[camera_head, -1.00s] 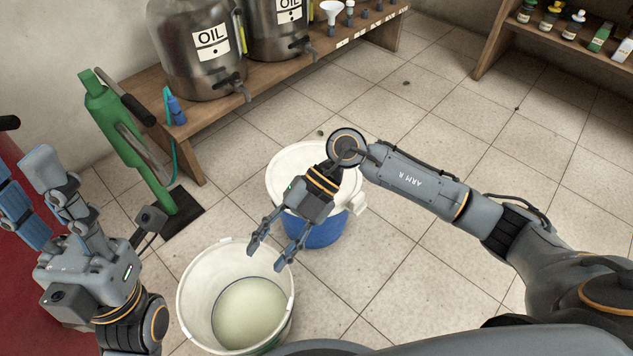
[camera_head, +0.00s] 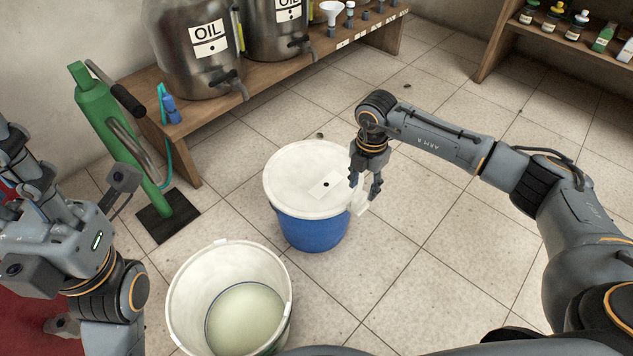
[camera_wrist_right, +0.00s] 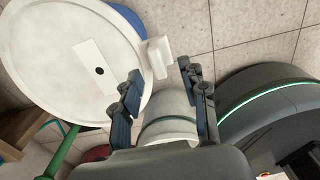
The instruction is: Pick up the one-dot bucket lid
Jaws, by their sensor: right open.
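The one-dot lid (camera_head: 300,165) is a round white lid lying on a blue bucket (camera_head: 312,232). It bears a pale label with one black dot, and a white tab (camera_head: 359,204) sticks out at its right side. The lid and its tab (camera_wrist_right: 157,58) also show in the right wrist view. My right gripper (camera_head: 365,196) points down at the lid's right edge, open. In the wrist view its fingers stand either side of the tab, which looks free of them. My left gripper (camera_head: 22,165) is at the far left, partly cut off by the picture edge.
A white bucket (camera_head: 178,300) with pale contents stands open in front of the blue one. A green pump post (camera_head: 120,135) is at the left. A wooden bench (camera_head: 190,140) carries metal oil drums.

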